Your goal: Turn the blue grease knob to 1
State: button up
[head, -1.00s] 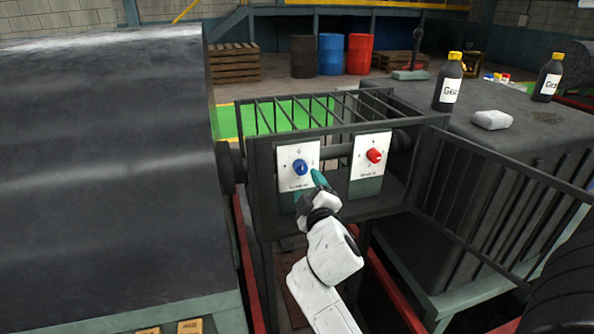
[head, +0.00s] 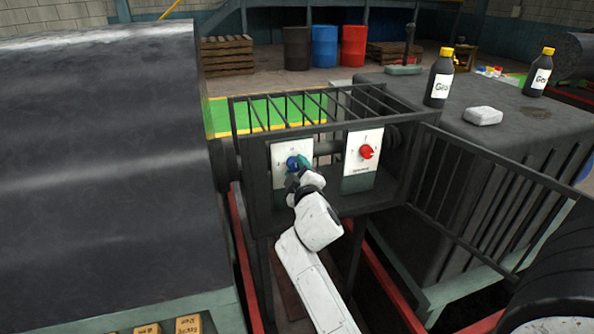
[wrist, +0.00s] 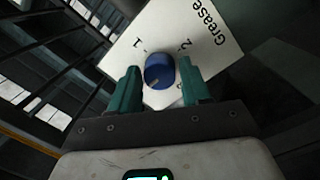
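The blue grease knob (head: 292,162) is on a white plate (head: 281,150) at the left of the panel frame. In the wrist view the blue knob (wrist: 159,72) sits between my gripper's two teal fingers, with small gaps at its sides. The "1" is up and left of the knob, the "2" up and right, with "Grease" beyond. A pale mark shows on the knob's lower part. My gripper (wrist: 160,88) is open around the knob; whether the fingers touch it is unclear. In the head view my gripper (head: 298,165) partly covers the knob and plate.
A red knob (head: 366,152) on another white plate is close to the right. A barred frame (head: 325,115) surrounds the panel. A large dark drum (head: 100,160) stands at left. Dark bottles (head: 438,78) and a pale block (head: 483,116) are on the right-hand surface.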

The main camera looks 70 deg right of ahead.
jog(key=c, duration=0.7)
jog(key=shift+m, duration=0.4)
jog(key=m+b, duration=0.2)
jog(key=m, duration=0.1)
jog(key=shift+w+f+m, duration=0.1)
jog(key=shift+m, duration=0.2)
jog(key=m+b, duration=0.2)
jog(key=m, duration=0.2)
jog(key=shift+y+b, duration=0.35)
jog(key=shift+y, duration=0.05)
jog(key=m+b, duration=0.2)
jog(key=m, duration=0.2)
jog(key=shift+m, duration=0.3)
jog(key=shift+m+y+b, duration=0.4)
jog(key=shift+m+b, duration=0.25)
jog(key=shift+m, duration=1.25)
jog(key=shift+t, duration=0.3)
